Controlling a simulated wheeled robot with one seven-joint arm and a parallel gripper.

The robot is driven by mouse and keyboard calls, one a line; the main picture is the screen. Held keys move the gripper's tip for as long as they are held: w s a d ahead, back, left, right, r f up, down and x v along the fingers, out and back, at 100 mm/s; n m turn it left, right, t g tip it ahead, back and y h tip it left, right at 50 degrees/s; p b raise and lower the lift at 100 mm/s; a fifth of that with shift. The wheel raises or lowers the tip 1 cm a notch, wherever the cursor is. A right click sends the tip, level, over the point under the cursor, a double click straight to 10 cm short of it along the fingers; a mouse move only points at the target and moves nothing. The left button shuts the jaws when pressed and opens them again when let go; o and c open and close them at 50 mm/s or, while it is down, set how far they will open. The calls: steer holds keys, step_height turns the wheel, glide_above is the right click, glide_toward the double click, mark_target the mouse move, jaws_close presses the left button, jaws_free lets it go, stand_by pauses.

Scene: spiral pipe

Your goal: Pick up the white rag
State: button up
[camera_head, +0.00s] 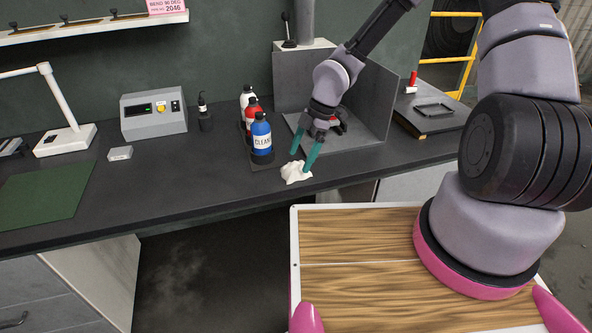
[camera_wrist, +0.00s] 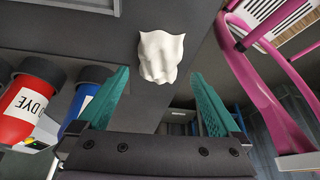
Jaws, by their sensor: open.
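The white rag (camera_head: 296,172) lies crumpled near the front edge of the dark workbench (camera_head: 190,177). In the wrist view the rag (camera_wrist: 161,57) shows beyond the two teal fingers, near the middle. My gripper (camera_head: 303,162) is open and empty, with its teal fingers pointing down at the rag from above. In the wrist view my gripper (camera_wrist: 163,98) has its fingers wide apart, with nothing between them. I cannot tell whether a fingertip touches the rag.
A lamp (camera_head: 65,139), a control box (camera_head: 154,115) and a green mat (camera_head: 45,193) are farther left.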

mark_target(296, 163)
steer(key=shift+x, duration=1.9)
steer(key=shift+a, duration=0.15)
steer(key=c, duration=1.3)
steer(key=shift+r, duration=0.15)
step_height(296, 163, up, 10)
steer(key=shift+f, duration=0.1)
